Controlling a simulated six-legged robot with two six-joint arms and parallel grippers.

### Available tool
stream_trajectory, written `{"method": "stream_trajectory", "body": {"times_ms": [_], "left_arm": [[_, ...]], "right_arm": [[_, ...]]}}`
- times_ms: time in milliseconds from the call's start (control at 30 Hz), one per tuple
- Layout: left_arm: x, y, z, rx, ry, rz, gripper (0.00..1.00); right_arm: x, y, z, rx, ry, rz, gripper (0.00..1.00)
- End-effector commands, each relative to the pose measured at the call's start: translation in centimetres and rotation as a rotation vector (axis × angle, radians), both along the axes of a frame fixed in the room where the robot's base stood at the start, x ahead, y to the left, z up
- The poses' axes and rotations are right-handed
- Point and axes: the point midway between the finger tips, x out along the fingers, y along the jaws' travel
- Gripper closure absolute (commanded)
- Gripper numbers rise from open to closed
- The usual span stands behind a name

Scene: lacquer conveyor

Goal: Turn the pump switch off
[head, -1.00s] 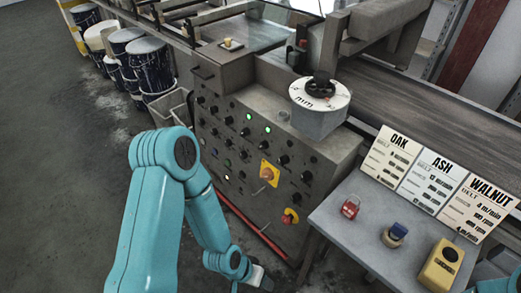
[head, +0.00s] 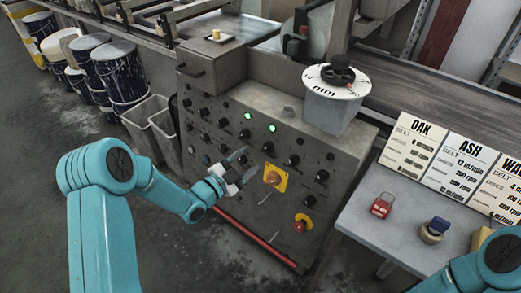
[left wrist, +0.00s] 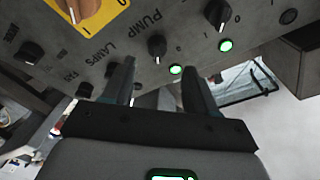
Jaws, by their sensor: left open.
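The pump switch is a small black knob beside the word PUMP on the grey control panel. It shows in the left wrist view (left wrist: 157,45), just beyond my fingertips, and in the head view (head: 267,149). A green lamp (left wrist: 176,70) near it is lit. I cannot tell exactly where its pointer stands. My left gripper (head: 246,163) is open and empty in front of the panel, a little left of the knob in the head view. Its two dark fingers (left wrist: 157,64) are apart and do not visibly hold the knob. My right gripper is out of view.
Other black knobs surround it, one (left wrist: 222,13) with another lit green lamp (left wrist: 225,45). An orange rotary switch on a yellow plate (head: 273,177) is close below. A grey side table (head: 385,222) with a red padlock (head: 382,205) stands right.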

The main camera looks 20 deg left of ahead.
Motion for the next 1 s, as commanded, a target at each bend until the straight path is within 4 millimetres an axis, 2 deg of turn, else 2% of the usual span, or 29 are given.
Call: {"method": "stream_trajectory", "body": {"times_ms": [100, 300, 467, 700, 867, 900, 1000], "left_arm": [[2.3, -1.5, 0.1, 0.0, -0.001, -0.005, 0.42], [4.8, -2.8, 0.0, -0.002, 0.001, -0.003, 0.42], [5.5, -3.0, 0.0, -0.002, 0.002, -0.001, 0.42], [5.6, -2.8, 0.0, -0.001, 0.002, 0.0, 0.42], [5.6, -2.7, 0.0, -0.002, 0.001, -0.001, 0.95], [5.6, -2.7, 0.0, -0.002, 0.001, -0.001, 0.98], [5.6, -2.7, 0.0, -0.002, 0.002, -0.001, 0.98]], "right_arm": [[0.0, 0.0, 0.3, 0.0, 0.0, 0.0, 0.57], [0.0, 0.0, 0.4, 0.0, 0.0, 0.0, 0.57], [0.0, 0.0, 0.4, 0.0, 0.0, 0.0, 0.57], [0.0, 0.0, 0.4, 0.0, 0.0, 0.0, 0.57], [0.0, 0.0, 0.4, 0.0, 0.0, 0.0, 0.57], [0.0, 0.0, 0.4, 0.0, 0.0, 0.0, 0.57], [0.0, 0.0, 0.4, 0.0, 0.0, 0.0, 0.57]]}}
